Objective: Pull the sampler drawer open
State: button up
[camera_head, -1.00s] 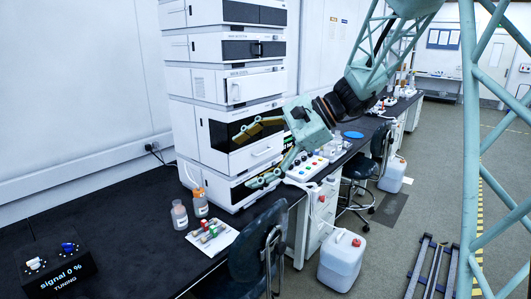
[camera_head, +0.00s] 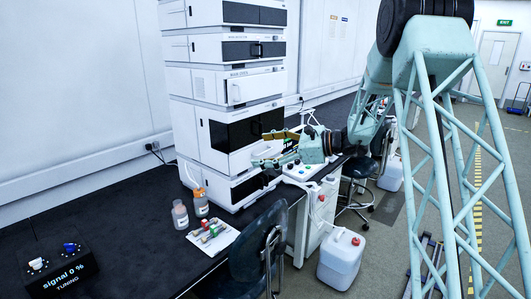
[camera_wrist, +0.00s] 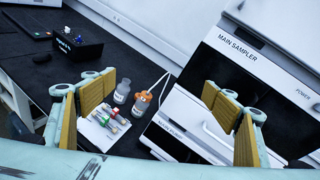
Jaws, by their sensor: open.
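The main sampler (camera_head: 220,158) is a white module with a dark window, in the middle of the instrument stack. In the wrist view its front (camera_wrist: 205,90) fills the right side, tilted, with the label "MAIN SAMPLER". Its pale handle (camera_wrist: 212,138) shows below the dark window, partly hidden behind my right-hand finger. The drawer looks closed. My gripper (camera_head: 265,148) is open, in front of the sampler's right side, with one finger above the other in the head view. In the wrist view my gripper (camera_wrist: 152,112) has its fingers wide apart with nothing between them. I cannot tell whether it touches the handle.
Two bottles (camera_head: 190,210) and a white sheet with several vials (camera_head: 212,235) stand on the black bench, left of the stack's foot. A dark signal box (camera_head: 55,268) sits at the front left. A chair (camera_head: 258,250) and a white canister (camera_head: 341,260) stand before the bench.

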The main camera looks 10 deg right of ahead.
jog(key=w+d+f+m+t, duration=0.35)
jog(key=w+d+f, duration=0.25)
jog(key=w, duration=0.2)
jog(key=m+t+h+p, duration=0.1)
jog(key=m+t, duration=0.2)
jog(key=m, duration=0.1)
send_near(266, 151)
jog(key=v, duration=0.3)
jog(key=shift+s+d+r+g, duration=0.15)
jog(key=shift+s+g, duration=0.05)
jog(key=shift+g, duration=0.05)
jog(key=shift+b+x, duration=0.7)
jog(key=shift+x, duration=6.2)
jog(key=shift+w+d, duration=0.1)
jog(key=shift+c, duration=0.2)
jog(key=c, duration=0.8)
